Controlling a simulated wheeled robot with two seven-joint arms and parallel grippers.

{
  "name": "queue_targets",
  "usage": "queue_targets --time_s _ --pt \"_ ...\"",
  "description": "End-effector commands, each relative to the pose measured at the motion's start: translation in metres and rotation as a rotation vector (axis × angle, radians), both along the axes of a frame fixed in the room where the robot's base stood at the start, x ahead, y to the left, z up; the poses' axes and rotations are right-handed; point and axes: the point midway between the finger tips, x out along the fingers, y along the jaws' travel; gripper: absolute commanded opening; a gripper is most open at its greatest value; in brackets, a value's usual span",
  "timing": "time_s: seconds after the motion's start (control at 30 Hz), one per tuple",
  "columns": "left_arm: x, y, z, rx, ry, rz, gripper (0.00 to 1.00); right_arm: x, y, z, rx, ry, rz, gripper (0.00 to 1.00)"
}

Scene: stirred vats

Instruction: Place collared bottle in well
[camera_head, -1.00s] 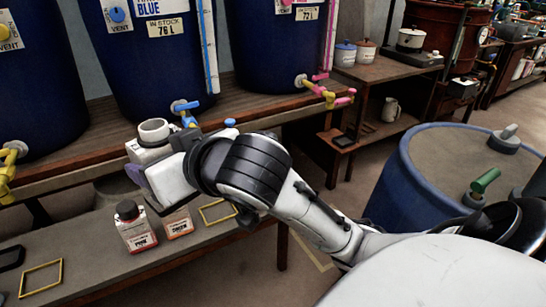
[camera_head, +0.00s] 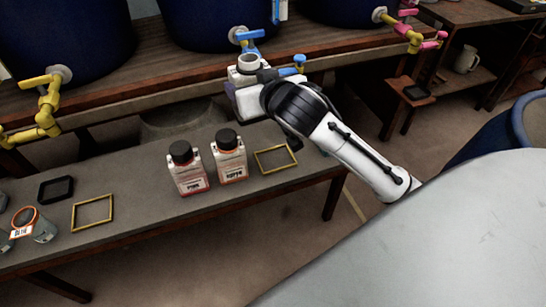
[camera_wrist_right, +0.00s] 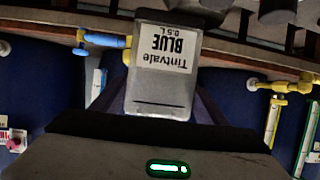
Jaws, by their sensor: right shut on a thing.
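My right gripper (camera_head: 254,90) is shut on a pale bottle (camera_head: 243,79) with a wide, open white neck. The bottle is held above the bench, in front of the blue tap (camera_head: 246,37). In the right wrist view its label reads Tintvale BLUE 0.5 L on the bottle (camera_wrist_right: 165,75). A grey container with an orange ring and a tag (camera_head: 40,229) is at the far left of the bench. Yellow-edged frames lie flat on the bench, one at the right (camera_head: 259,163) and one at the left (camera_head: 76,224), both empty. My left gripper is not in view.
A pink-labelled bottle (camera_head: 187,170) and an orange-labelled bottle (camera_head: 229,158), both black-capped, stand on the bench (camera_head: 140,225). A black tray (camera_head: 56,189) lies left. Blue vats (camera_head: 60,35) with yellow (camera_head: 42,115) and pink taps (camera_head: 415,35) stand behind.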

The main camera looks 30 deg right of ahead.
Motion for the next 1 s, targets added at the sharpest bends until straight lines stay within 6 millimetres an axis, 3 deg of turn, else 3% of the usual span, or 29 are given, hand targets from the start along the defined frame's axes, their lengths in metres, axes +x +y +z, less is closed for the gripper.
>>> queue_targets --time_s 0.03,0.1,0.23,0.4,0.6,0.87,1.0 --pt "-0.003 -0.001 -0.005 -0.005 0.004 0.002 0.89 0.004 -0.016 -0.032 -0.003 0.012 -0.023 0.43" --pt "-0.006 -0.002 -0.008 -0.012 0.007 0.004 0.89 0.007 -0.033 -0.062 -0.003 0.011 -0.039 0.43" --pt "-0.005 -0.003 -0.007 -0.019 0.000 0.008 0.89 0.008 -0.057 -0.102 -0.002 0.004 -0.052 0.43" --pt "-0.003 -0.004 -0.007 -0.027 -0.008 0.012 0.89 0.006 -0.070 -0.131 0.000 -0.001 -0.054 0.43" --pt "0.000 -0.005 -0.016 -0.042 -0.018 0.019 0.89 0.006 -0.070 -0.171 0.000 -0.002 -0.053 0.43" --pt "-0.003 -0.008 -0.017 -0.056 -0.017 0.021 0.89 0.007 -0.070 -0.194 0.002 -0.004 -0.053 0.43" --pt "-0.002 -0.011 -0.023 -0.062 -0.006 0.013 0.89 0.006 -0.069 -0.214 0.001 -0.001 -0.052 0.43"
